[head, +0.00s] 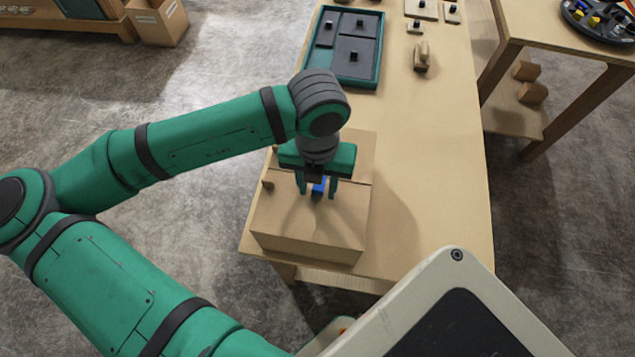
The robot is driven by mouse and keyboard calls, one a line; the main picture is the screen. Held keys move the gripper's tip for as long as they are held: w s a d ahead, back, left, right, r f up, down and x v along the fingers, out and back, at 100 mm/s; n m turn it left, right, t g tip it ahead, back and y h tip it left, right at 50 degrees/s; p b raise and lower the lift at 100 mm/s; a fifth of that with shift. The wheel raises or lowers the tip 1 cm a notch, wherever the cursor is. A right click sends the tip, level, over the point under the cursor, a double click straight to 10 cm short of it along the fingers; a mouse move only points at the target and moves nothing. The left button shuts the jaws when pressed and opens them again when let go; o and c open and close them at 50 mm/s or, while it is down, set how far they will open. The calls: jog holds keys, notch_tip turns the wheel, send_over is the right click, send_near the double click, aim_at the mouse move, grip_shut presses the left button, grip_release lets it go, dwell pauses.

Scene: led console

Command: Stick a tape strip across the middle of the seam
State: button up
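A closed cardboard box (312,228) sits at the near end of the wooden table. A thin seam line (362,183) crosses its top and is partly hidden by my gripper. My gripper (317,190) points down over the middle of the box top, close to the seam. Its two fingers are apart, one on each side of a small blue block (319,187). A gap shows between the left finger and the block; contact on the right is unclear. I cannot make out a tape strip under the block.
A small brown block (268,185) is at the box's left edge. Farther back, the table (440,190) holds a green tray (373,67) with dark knobbed panels and a small wooden piece (422,58). The table right of the box is clear. A second table (560,35) stands at right.

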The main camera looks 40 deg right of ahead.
jog(key=shift+r, duration=0.15)
notch_tip(320, 180, up, 11)
jog(key=shift+f, duration=0.2)
dwell(0.4)
